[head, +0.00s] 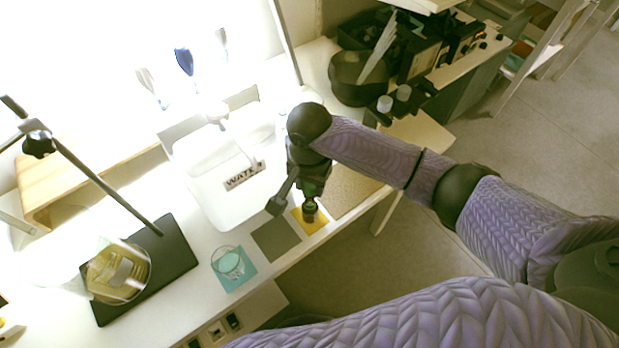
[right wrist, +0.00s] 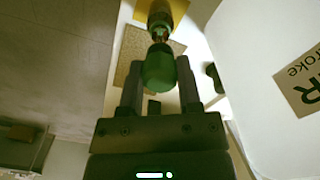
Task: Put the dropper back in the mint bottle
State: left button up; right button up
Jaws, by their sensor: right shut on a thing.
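My right gripper (head: 312,188) points down over the front edge of the white table. In the right wrist view its fingers (right wrist: 160,90) are closed around the green rubber bulb of the dropper (right wrist: 160,68). A small dark bottle (head: 309,212) stands on a yellow mat directly below the gripper. It also shows beyond the bulb in the right wrist view (right wrist: 161,14). The dropper is lined up with the bottle's mouth; I cannot tell how far its tip is inside. No label is readable on the bottle. My left gripper is not in view.
A white water tank (head: 222,180) stands close left of the gripper. A glass (head: 228,263) sits on a teal mat, with an empty grey mat (head: 275,240) beside it. A flask (head: 118,270) on a stand is further left. A brown mat (head: 352,188) lies right.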

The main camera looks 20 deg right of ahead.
jog(key=shift+f, duration=0.25)
jog(key=shift+f+b, duration=0.65)
jog(key=shift+f, duration=0.7)
jog(key=o, duration=0.8)
jog(key=shift+c, duration=0.2)
notch_tip(320, 180, up, 7)
jog(key=p, duration=0.8)
jog(key=shift+f, duration=0.1)
jog(key=shift+r+p, duration=0.2)
jog(key=shift+p, duration=0.2)
jog(key=shift+f, duration=0.1)
